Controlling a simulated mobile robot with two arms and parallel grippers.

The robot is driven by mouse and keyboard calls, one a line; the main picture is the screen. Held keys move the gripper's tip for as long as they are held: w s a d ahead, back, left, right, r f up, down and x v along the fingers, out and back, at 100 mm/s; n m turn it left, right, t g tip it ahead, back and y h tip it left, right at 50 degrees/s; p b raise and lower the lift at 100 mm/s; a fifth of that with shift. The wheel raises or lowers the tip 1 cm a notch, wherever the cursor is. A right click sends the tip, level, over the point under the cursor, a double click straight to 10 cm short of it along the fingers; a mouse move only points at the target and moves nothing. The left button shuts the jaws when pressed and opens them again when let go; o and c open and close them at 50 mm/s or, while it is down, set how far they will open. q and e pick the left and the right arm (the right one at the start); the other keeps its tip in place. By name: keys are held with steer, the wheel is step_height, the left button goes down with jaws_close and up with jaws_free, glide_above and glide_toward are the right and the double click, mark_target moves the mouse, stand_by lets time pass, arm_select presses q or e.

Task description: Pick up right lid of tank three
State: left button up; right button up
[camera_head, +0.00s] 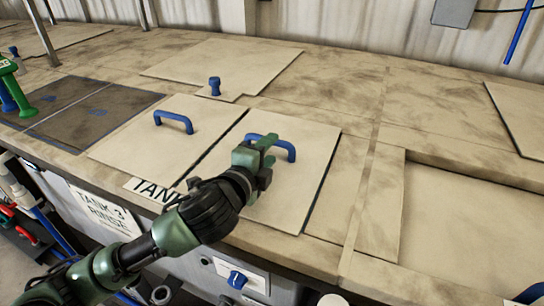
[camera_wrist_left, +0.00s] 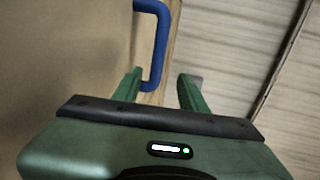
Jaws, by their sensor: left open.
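The right lid of tank three (camera_head: 300,190) is a flat beige panel with a blue bar handle (camera_head: 287,148), lying flush in the bench top. The left lid (camera_head: 140,150), with its own blue handle (camera_head: 172,121), lies beside it. My left gripper (camera_head: 262,147) is open, over the right lid at its handle, and hides part of the handle and lid. In the left wrist view, the blue handle (camera_wrist_left: 163,40) reaches down between the open fingers (camera_wrist_left: 160,90), nearer the left finger. I cannot tell whether they touch. My right gripper is not in view.
A sign reading TANK-3 RINSE (camera_head: 102,210) hangs on the bench front. A blue knob (camera_head: 214,86) stands on a panel behind the lids. Dark panels (camera_head: 85,115) and green and blue handles (camera_head: 14,88) are at the left. A recessed panel (camera_head: 465,230) lies at the right.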

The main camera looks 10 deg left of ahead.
mark_target(275, 145)
arm_select(q)
steer(key=x, duration=0.1)
steer(key=p+x, duration=0.1)
steer(key=shift+w+a+f, duration=0.1)
steer(key=shift+w+a, duration=0.05)
steer(key=shift+w, duration=0.25)
steer(key=x, duration=0.3)
steer(key=shift+f+p, duration=0.3)
steer(key=shift+p, duration=0.05)
steer(key=shift+w, duration=0.15)
steer(key=c, duration=0.9)
jaws_close()
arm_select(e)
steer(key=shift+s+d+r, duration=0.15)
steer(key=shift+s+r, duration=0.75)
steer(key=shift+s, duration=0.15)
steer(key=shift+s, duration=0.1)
arm_select(q)
steer(key=shift+f, duration=0.1)
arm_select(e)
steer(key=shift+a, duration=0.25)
